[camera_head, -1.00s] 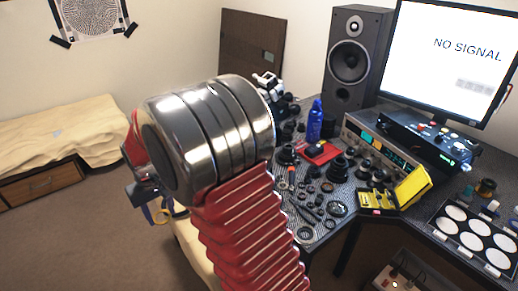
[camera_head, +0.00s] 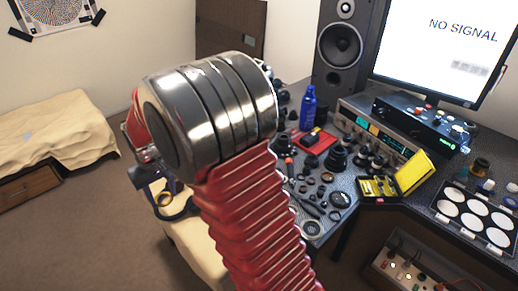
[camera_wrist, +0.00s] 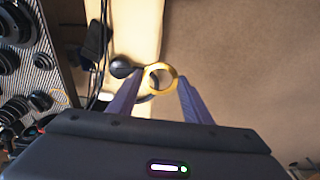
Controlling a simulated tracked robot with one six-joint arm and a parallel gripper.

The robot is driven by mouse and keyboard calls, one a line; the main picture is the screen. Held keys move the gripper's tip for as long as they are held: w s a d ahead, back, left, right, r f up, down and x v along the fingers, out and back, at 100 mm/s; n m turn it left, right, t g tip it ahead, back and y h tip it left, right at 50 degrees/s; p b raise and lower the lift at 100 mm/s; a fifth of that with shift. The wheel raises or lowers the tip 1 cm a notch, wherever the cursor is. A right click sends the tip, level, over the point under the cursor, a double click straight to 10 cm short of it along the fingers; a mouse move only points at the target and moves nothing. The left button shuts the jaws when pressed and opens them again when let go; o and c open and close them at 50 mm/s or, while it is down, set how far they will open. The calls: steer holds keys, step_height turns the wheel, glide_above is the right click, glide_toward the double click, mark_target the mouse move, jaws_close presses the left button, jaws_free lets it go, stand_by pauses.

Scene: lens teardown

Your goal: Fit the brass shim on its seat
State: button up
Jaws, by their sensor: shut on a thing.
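A thin brass ring, the shim (camera_wrist: 172,85), is between the tips of my gripper's purple fingers (camera_wrist: 161,79) in the wrist view, with its hole facing the camera. My gripper is shut on it. In the head view my gripper (camera_head: 170,205) is left of the workbench, over a cream-coloured surface, and partly hidden by my arm. The shim is not clear there. Many dark lens parts (camera_head: 312,228) lie on the patterned bench mat. I cannot tell which of them bears the shim's seat.
A blue bottle (camera_head: 307,108), red tray (camera_head: 322,146), open yellow case (camera_head: 412,172) and electronics unit (camera_head: 385,135) crowd the bench. A speaker (camera_head: 341,50) and monitor (camera_head: 450,45) stand behind. Open carpet (camera_head: 80,240) lies to the left, with a covered bed (camera_head: 60,125).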

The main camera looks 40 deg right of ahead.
steer(key=shift+d, duration=0.1)
steer(key=shift+n, duration=0.6)
steer(key=s+d, duration=0.1)
steer(key=d, duration=2.4)
steer(key=s+d+f, duration=0.1)
steer(key=d, duration=1.1)
steer(key=shift+s+d, duration=0.25)
steer(key=shift+s, duration=0.1)
steer(key=shift+f, duration=0.1)
steer(key=shift+f, duration=3.5)
steer(key=shift+f, duration=0.15)
